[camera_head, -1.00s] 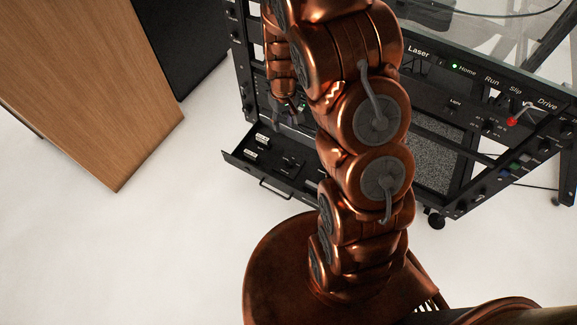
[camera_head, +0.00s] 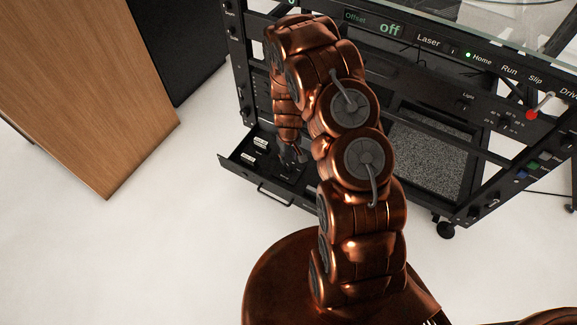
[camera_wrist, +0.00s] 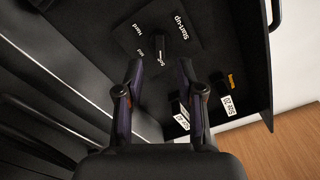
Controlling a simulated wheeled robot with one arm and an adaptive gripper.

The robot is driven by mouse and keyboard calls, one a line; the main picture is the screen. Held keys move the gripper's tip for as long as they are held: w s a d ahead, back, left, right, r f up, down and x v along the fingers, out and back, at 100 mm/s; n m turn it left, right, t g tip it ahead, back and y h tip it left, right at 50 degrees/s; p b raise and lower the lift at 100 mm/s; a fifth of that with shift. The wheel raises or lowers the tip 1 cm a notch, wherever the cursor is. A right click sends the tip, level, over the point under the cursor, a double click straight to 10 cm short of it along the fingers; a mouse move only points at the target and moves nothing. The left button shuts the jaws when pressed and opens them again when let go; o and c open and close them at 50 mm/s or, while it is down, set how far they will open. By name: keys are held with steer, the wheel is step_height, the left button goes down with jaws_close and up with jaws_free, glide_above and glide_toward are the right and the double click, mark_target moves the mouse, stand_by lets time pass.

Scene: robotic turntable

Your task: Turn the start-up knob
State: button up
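The start-up knob (camera_wrist: 160,46) is a small dark knob on a black square plate (camera_wrist: 178,55) marked "Start-up". It shows in the wrist view just beyond my fingertips, roughly between their lines. My gripper (camera_wrist: 160,72) is open, with one finger to each side and nothing visible between them. In the head view my gripper (camera_head: 293,157) is low over the open black drawer (camera_head: 236,161). There the knob cannot be made out clearly. Whether the fingers touch the plate cannot be told.
The drawer sits low in a black rack (camera_head: 240,80) with a control panel (camera_head: 500,75) and red-tipped lever (camera_head: 531,114). A wooden cabinet (camera_head: 90,90) stands left; white floor lies between.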

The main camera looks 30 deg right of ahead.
mark_target(289, 167)
step_height(289, 167, down, 6)
steer(key=shift+f+b, duration=0.1)
steer(key=shift+b, duration=0.45)
jaws_close()
steer(key=shift+a, duration=0.1)
